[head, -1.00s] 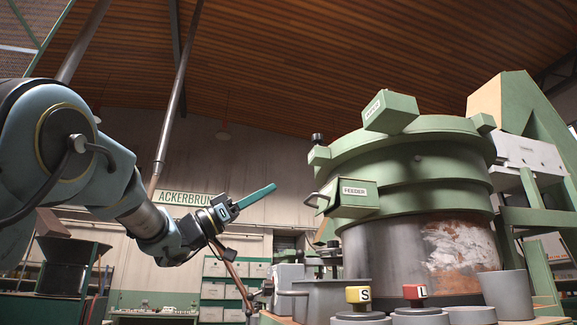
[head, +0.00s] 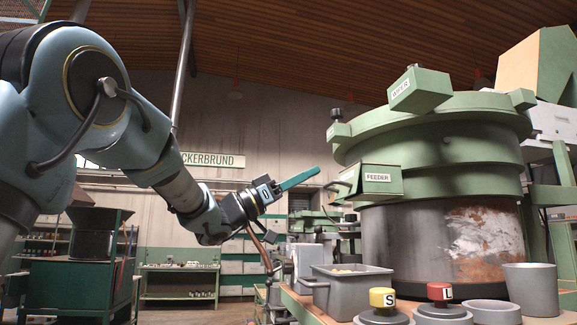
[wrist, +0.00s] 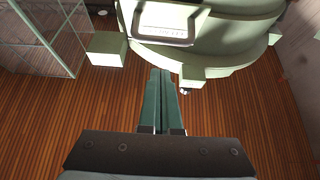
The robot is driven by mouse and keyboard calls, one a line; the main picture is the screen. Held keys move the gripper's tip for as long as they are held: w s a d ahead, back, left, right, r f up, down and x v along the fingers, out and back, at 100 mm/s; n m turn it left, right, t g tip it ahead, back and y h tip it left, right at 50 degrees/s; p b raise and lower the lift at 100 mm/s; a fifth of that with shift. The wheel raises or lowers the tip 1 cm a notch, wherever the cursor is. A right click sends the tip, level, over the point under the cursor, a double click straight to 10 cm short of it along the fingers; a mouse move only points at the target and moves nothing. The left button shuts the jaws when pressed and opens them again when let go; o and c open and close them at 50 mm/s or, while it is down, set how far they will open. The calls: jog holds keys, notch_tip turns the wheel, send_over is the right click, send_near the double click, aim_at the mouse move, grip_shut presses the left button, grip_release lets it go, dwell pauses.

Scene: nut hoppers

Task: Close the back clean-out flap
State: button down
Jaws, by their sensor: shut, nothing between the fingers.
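The green round hopper (head: 440,150) stands at the right in the head view, with boxes labelled FEEDER (head: 378,178) and WIPER (head: 420,90). No flap marked as the back clean-out flap can be made out in the head view. My gripper (head: 316,170) is shut and empty, its green fingers pointing right and slightly up, left of the FEEDER box. In the wrist view my gripper (wrist: 162,72) reaches toward pale green machine parts. A framed panel with an unreadable label (wrist: 168,22) shows beyond the fingertips; I cannot tell whether it is the flap. Contact is not visible.
A grey bin (head: 350,292), a yellow S knob (head: 382,297), a red L knob (head: 440,291) and a grey cup (head: 531,290) stand before the hopper. A dark funnel on a green stand (head: 75,285) is at the left. Open floor lies between.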

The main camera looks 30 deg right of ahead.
aim_at(327, 185)
jog(key=shift+s+d+f, duration=0.3)
jog(key=shift+d+f, duration=0.4)
jog(key=shift+f, duration=0.15)
jog(key=shift+f, duration=0.15)
jog(key=f+b, duration=0.1)
jog(key=b, duration=0.1)
jog(key=h+b, duration=0.1)
jog(key=b, duration=0.1)
jog(key=shift+s+d+f+b, duration=0.1)
jog(key=shift+d+f+b, duration=0.2)
jog(key=shift+f+b, duration=0.05)
jog(key=shift+s+d+f+b, duration=0.15)
jog(key=shift+d+b, duration=0.1)
jog(key=shift+b, duration=0.35)
jog(key=shift+r, duration=0.2)
